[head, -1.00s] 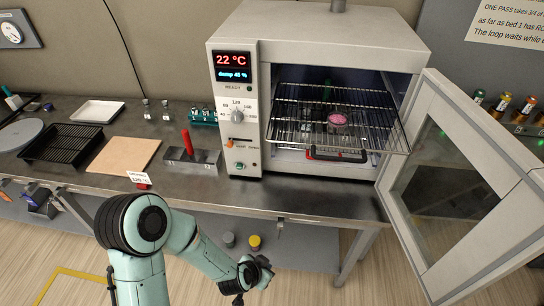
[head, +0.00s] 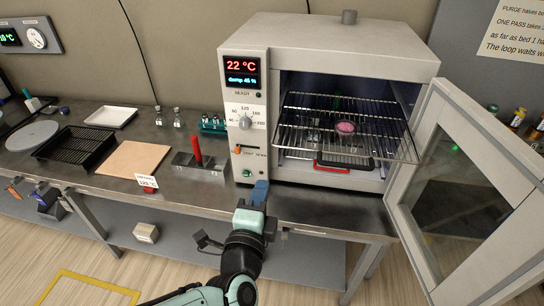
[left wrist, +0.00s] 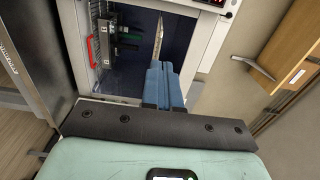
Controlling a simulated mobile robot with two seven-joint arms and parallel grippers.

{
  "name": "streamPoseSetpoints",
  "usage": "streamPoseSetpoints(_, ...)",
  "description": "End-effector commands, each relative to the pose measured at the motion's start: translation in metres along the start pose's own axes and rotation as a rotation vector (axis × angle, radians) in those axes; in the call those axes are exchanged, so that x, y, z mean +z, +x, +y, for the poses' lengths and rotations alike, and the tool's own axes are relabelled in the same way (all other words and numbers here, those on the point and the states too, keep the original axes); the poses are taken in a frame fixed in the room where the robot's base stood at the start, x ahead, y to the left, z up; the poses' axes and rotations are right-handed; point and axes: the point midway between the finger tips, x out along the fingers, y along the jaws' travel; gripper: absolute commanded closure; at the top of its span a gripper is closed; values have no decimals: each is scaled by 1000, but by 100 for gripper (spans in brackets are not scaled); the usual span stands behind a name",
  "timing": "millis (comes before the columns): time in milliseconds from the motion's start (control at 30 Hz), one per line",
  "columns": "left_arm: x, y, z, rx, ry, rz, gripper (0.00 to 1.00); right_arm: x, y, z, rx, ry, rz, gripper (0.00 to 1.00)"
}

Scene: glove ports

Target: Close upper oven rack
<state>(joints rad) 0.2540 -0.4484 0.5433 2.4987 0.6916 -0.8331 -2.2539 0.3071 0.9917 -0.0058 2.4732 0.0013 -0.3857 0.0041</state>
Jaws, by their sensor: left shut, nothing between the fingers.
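The oven (head: 340,40) stands on the bench with its glass door (head: 470,185) swung open to the right. Its upper wire rack (head: 385,143) sticks out past the oven front. A pink round dish (head: 345,127) shows at the rack. Below is a tray with a red handle (head: 345,165), which also shows in the left wrist view (left wrist: 92,52). My left gripper (head: 259,190) has its blue fingers shut and empty, in front of the oven's lower left panel, apart from the rack. In the left wrist view its fingers (left wrist: 164,82) point at the oven opening. My right gripper is not in view.
The open door blocks the right side. Left of the oven are a red-handled stand (head: 197,155), a wooden board (head: 133,158), a black rack tray (head: 75,147) and a white tray (head: 110,115). The space before the oven opening is free.

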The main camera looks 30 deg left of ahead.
Motion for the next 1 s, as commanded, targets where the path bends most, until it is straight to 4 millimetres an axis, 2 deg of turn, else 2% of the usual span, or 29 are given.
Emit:
streamPoseSetpoints(300,0,70,1,4,-3,0,100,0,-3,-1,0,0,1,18)
streamPoseSetpoints(500,0,102,0,2,-2,-1,100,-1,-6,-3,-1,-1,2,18)
streamPoseSetpoints(700,0,115,0,1,-1,0,100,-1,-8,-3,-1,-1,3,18)
streamPoseSetpoints(1000,0,117,0,1,-1,0,100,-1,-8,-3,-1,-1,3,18)
